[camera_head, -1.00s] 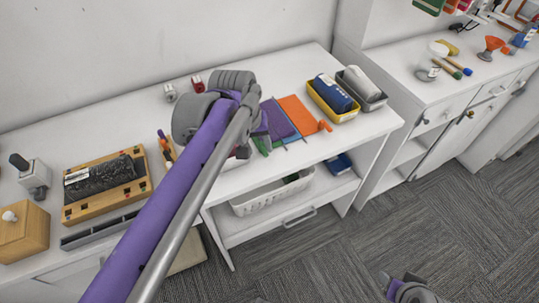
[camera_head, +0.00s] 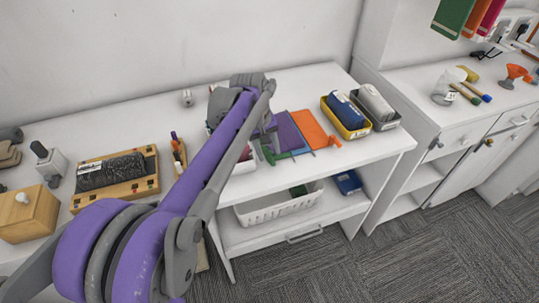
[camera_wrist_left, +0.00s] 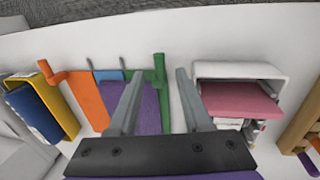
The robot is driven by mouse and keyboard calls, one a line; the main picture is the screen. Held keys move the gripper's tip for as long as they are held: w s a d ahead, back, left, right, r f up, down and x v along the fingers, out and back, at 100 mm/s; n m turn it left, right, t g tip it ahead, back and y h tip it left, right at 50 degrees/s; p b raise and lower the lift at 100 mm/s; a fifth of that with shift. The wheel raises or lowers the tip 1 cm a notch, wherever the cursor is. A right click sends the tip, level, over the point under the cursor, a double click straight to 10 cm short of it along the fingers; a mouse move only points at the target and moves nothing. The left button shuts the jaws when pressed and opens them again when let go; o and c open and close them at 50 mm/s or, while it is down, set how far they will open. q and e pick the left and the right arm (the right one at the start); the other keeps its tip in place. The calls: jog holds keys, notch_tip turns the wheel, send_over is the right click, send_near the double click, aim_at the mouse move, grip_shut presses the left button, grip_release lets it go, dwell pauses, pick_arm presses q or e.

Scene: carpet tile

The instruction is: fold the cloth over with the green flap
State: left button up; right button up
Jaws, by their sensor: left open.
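The cloth lies flat on the white bench, with a purple part (camera_head: 289,131) beside an orange part (camera_head: 309,128). Both parts show in the left wrist view, purple (camera_wrist_left: 146,112) and orange (camera_wrist_left: 88,100). The green flap (camera_head: 270,156) is along the purple part's side; in the left wrist view the green strip (camera_wrist_left: 160,92) shows between my fingers. An orange tab (camera_head: 335,141) is at the other side. My left gripper (camera_wrist_left: 160,75) is open above the purple part and green flap, holding nothing. In the head view my arm hides part of the cloth. My right gripper is out of view.
A yellow bin (camera_head: 349,127) and a grey bin (camera_head: 386,119) stand right of the cloth. A white box with pink contents (camera_wrist_left: 240,75) is on the other side. A wooden tray with a black roller (camera_head: 112,172) stands farther left. A white basket (camera_head: 280,205) is on the shelf below.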

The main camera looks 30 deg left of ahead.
pick_arm(q)
jog(key=shift+w+d+f, duration=0.15)
jog(key=shift+f, duration=0.9)
grip_shut()
dwell(0.7)
